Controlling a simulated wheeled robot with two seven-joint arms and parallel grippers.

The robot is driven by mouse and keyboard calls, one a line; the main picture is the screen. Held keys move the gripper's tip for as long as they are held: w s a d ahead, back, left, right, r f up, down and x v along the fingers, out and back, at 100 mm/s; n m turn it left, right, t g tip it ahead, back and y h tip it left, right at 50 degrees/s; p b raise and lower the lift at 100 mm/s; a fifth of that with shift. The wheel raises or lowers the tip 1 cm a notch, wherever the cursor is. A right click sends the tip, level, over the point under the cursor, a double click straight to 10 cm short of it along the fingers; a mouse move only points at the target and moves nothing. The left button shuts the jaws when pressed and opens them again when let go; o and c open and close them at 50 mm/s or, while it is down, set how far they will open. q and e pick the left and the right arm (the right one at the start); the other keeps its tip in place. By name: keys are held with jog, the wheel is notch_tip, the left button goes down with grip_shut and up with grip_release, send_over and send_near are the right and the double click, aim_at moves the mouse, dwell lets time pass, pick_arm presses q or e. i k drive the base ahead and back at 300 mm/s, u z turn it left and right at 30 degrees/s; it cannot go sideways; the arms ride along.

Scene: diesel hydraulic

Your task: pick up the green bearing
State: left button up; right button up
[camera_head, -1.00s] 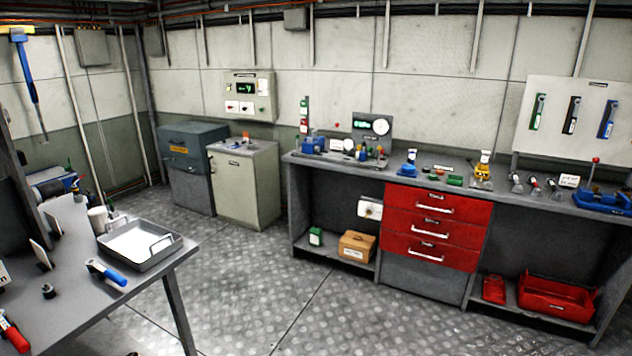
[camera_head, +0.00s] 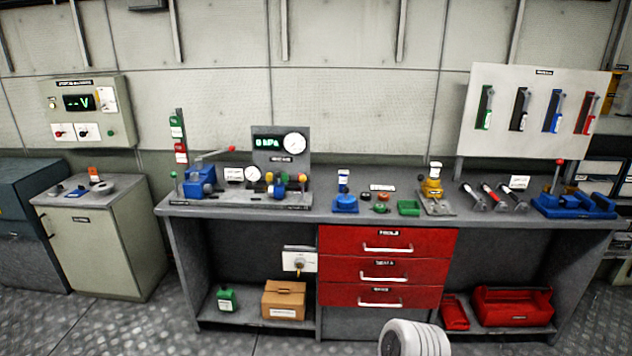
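A small round green piece (camera_head: 381,208) lies on the workbench top, between a blue fixture (camera_head: 345,204) and a small green tray (camera_head: 409,207). It may be the green bearing, but it is too small here to be sure. A small red-topped piece (camera_head: 383,196) sits just behind it.
The grey workbench (camera_head: 330,217) has red drawers (camera_head: 385,267) below. A yellow-topped fixture (camera_head: 434,190) stands right of the tray, and a gauge panel (camera_head: 281,150) stands to the left. A blue vise (camera_head: 572,203) is at the right. Floor shows in front.

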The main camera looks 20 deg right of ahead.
aim_at(378, 207)
jog(key=z, duration=0.65)
jog(key=i, duration=1.75)
jog(key=z, duration=0.65)
